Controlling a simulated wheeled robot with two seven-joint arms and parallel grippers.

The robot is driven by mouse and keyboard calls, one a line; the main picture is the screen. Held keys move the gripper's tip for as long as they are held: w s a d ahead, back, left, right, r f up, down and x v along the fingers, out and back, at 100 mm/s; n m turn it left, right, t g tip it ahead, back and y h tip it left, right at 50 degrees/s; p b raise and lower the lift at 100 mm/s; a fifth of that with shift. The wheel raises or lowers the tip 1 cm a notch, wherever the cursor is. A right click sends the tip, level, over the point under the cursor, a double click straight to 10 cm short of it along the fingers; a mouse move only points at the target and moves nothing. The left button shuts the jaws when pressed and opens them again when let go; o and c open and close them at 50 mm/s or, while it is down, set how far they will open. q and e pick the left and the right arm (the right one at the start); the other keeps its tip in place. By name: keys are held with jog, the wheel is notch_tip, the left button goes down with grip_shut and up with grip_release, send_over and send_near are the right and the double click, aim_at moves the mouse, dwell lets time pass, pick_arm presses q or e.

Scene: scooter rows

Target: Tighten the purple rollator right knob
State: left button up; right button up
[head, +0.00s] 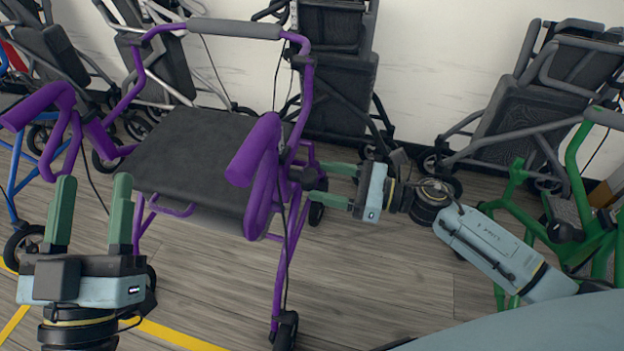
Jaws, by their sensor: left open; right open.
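The purple rollator (310,85) stands upright in the middle, with a black seat (190,150) and purple handles. A dark knob-like part (303,175) shows on its right side frame, partly hidden by purple tubing. My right gripper (322,184) is open, with its green fingers pointing left at this part. The fingertips are at or very near it; I cannot tell whether they touch. My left gripper (92,188) is open and empty at the lower left, fingers pointing up, in front of the rollator's left side.
A green rollator (580,190) stands at the right, close to my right arm. Grey folded walkers (530,105) and a dark one (337,85) line the white wall. A blue frame (17,170) is at the far left. The wooden floor (370,290) in front is clear.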

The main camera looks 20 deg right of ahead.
aim_at(316, 179)
jog(key=shift+x, duration=1.8)
pick_arm(q)
jog(key=shift+s+r+t, duration=0.15)
jog(key=shift+r+t, duration=0.1)
jog(key=shift+t, duration=0.15)
pick_arm(e)
jog(key=c, duration=1)
